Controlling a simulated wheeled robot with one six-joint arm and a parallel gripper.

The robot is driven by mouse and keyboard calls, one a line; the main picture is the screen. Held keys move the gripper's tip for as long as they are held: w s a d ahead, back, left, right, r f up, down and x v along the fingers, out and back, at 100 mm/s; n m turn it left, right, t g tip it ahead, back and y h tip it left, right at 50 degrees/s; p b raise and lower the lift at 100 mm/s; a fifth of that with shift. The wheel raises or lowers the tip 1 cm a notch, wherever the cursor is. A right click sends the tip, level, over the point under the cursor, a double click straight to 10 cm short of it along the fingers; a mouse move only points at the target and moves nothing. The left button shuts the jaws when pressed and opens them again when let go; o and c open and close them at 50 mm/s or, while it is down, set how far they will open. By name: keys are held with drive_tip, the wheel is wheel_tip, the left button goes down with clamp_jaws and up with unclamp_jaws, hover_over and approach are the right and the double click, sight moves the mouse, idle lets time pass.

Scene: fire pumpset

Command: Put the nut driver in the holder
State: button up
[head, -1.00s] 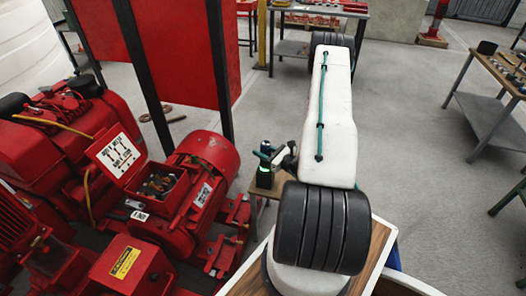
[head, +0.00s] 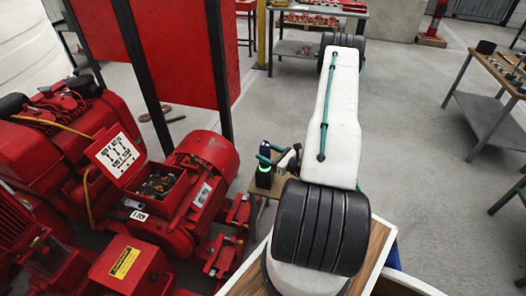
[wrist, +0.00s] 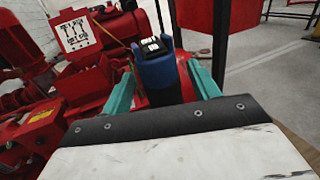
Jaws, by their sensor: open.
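My gripper (wrist: 161,70) shows in the wrist view as two teal fingers spread apart, pointing away from the camera. A blue piece with a black top and white marks (wrist: 158,72) stands in line between the fingers; I cannot tell whether it is the holder, a tool or part of my gripper. In the head view the dark end of my arm with a green light (head: 264,170) is over or beside a small wooden table (head: 283,188). My arm hides part of that table. I cannot make out the nut driver or the holder for certain in either view.
A red pumpset with a motor (head: 205,165) and an open electrical box (head: 158,188) stands close on the left. Red panels (head: 180,45) rise behind it. Workbenches stand at the back (head: 305,20) and at the right (head: 500,70). The grey floor between is clear.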

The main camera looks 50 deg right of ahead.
drive_tip(key=s, duration=0.9)
drive_tip(key=w+a+r+n+g+y, duration=0.2)
drive_tip(key=w+a+r+n+y, duration=0.25)
drive_tip(key=r, duration=0.25)
drive_tip(key=w+a+r+n+g+y, duration=0.2)
drive_tip(key=w+a+r+n+y, duration=0.1)
drive_tip(key=r+n+y, duration=0.3)
drive_tip(key=a+r+n+g+y, duration=0.2)
drive_tip(key=a+r+n+g, duration=0.75)
drive_tip(key=a+r, duration=0.5)
drive_tip(key=s+a+r+n+g+h, duration=0.5)
drive_tip(key=s+a+r+n+g, duration=0.15)
drive_tip(key=a, duration=0.35)
drive_tip(key=s+a+r+n+t+h, duration=0.2)
drive_tip(key=s+r+n+t+h, duration=0.1)
drive_tip(key=s+r+n+h, duration=0.3)
drive_tip(key=shift+s+a+r+n+h, duration=0.25)
drive_tip(key=shift+s+n+h, duration=1.05)
drive_tip(key=shift+s, duration=0.8)
